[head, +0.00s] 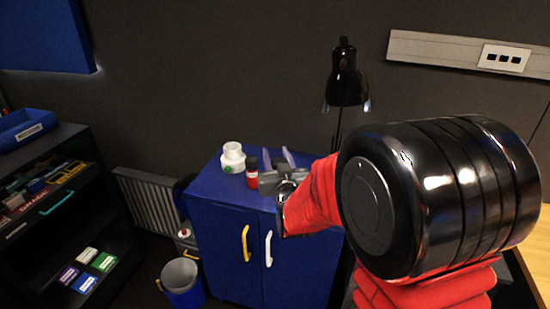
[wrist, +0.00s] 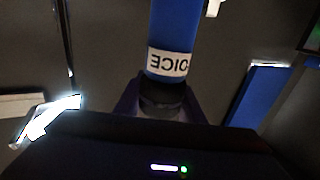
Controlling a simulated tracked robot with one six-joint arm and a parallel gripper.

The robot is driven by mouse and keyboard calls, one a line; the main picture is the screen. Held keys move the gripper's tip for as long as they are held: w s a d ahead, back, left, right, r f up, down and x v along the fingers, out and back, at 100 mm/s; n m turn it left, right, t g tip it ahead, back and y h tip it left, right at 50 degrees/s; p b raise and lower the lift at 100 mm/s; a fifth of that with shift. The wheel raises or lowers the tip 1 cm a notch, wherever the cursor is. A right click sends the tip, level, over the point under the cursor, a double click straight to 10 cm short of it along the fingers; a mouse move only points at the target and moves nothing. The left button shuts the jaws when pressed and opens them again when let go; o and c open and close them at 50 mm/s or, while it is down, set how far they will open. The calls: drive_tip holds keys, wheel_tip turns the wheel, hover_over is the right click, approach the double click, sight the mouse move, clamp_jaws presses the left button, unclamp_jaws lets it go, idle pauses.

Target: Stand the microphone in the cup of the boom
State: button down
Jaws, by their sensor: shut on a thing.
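My gripper (wrist: 160,100) is shut on a blue cylinder, taken as the microphone (wrist: 172,25), with a white lettered band and a dark lower end between the fingers. The lettering reads upside down, and its far end runs out of the top of the wrist view. In the head view my gripper (head: 277,160) is over the blue cabinet's top, its pale purple fingers pointing away. The microphone cannot be made out there. I cannot identify the boom or its cup in either view.
The blue cabinet (head: 222,225) carries a white jar (head: 232,157) and a red bottle (head: 252,177) close left of my gripper. A black lamp (head: 346,85) stands behind to the right. A bin (head: 182,282) and a dark shelf (head: 60,225) are at left.

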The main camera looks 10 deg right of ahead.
drive_tip(key=m+h, duration=0.1)
drive_tip(key=f+h, duration=0.1)
drive_tip(key=shift+s+a+m+h, duration=0.1)
drive_tip(key=shift+s+m+h, duration=0.3)
drive_tip(key=shift+s+f+m+g+h, duration=0.4)
drive_tip(key=shift+s+m+h, duration=0.1)
drive_tip(key=shift+h, duration=0.2)
drive_tip(key=shift+a, duration=0.8)
